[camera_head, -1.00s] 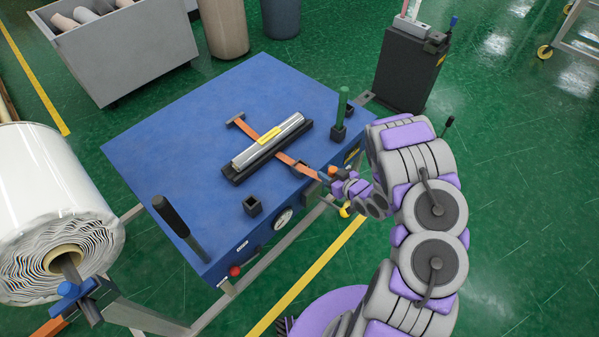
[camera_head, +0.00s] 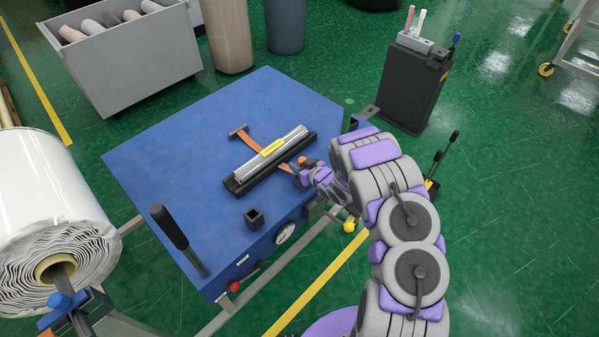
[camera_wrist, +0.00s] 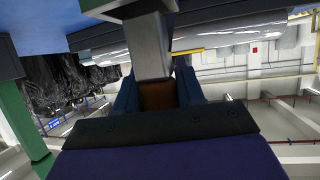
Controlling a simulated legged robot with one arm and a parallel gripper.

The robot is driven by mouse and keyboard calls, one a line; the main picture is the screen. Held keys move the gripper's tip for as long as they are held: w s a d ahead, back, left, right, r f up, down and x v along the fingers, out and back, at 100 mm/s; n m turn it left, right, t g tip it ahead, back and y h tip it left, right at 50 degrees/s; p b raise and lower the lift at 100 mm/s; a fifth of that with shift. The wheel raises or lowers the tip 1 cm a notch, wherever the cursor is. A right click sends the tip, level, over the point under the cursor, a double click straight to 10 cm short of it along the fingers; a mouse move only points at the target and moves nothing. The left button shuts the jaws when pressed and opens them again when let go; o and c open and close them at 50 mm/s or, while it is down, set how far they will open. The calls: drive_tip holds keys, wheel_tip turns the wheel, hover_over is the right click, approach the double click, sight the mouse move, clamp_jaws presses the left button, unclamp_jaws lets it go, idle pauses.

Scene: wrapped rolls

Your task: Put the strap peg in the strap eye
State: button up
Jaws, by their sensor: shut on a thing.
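A grey crosspiece (camera_head: 238,130) sits at the strap's far left end. My gripper (camera_head: 303,172) is at the roll's right side, low over the table by the strap's near end. In the wrist view my gripper (camera_wrist: 157,95) is shut on an orange-brown piece (camera_wrist: 157,94), apparently the strap peg's end, with a grey block (camera_wrist: 147,45) against it. The strap eye cannot be made out clearly; my gripper covers that area.
A green post (camera_head: 348,112) is partly behind my arm. The table's left area is clear.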

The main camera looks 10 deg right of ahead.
drive_tip(key=f, duration=0.2)
drive_tip(key=f+b, duration=0.1)
drive_tip(key=shift+d+f, duration=0.35)
drive_tip(key=shift+d, duration=0.05)
drive_tip(key=shift+a+r, duration=0.1)
drive_tip(key=shift+a, duration=0.05)
drive_tip(key=o, duration=0.9)
drive_tip(key=shift+a, duration=0.1)
drive_tip(key=shift+o, duration=1.3)
